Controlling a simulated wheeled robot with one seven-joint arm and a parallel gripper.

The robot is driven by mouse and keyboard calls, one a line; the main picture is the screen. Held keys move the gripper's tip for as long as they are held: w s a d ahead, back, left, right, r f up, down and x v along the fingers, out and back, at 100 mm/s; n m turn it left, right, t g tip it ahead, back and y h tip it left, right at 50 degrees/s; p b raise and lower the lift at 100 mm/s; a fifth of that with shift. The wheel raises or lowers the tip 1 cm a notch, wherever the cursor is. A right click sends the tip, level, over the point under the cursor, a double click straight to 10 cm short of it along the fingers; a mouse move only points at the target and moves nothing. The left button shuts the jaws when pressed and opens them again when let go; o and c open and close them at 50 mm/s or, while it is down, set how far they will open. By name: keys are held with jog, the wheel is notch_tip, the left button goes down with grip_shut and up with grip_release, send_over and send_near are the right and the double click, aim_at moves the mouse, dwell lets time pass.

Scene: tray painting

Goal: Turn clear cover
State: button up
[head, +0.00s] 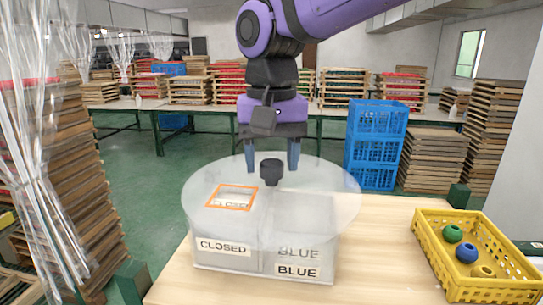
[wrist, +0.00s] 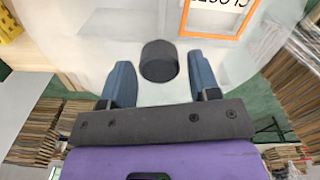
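The clear round cover (head: 325,205) lies over a box (head: 232,262) on the table. Its black knob (head: 271,172) stands up in the middle; the knob also shows in the wrist view (wrist: 159,61). An orange-framed window (head: 231,197) is on the left part of the cover. Below it the box front carries a "CLOSED" label (head: 223,247) on the left and a "BLUE" label (head: 297,271) on the right. My gripper (head: 271,168) is open, with its blue fingers on either side of the knob. In the wrist view (wrist: 160,80) gaps show between the knob and both fingers.
A yellow crate (head: 440,255) at the right of the table (head: 370,270) holds green, blue and yellow balls. Blue crates (head: 373,150) and stacked wooden trays stand behind. Clear plastic strips (head: 50,150) hang at the left. The table between box and yellow crate is bare.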

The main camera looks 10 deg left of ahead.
grip_shut()
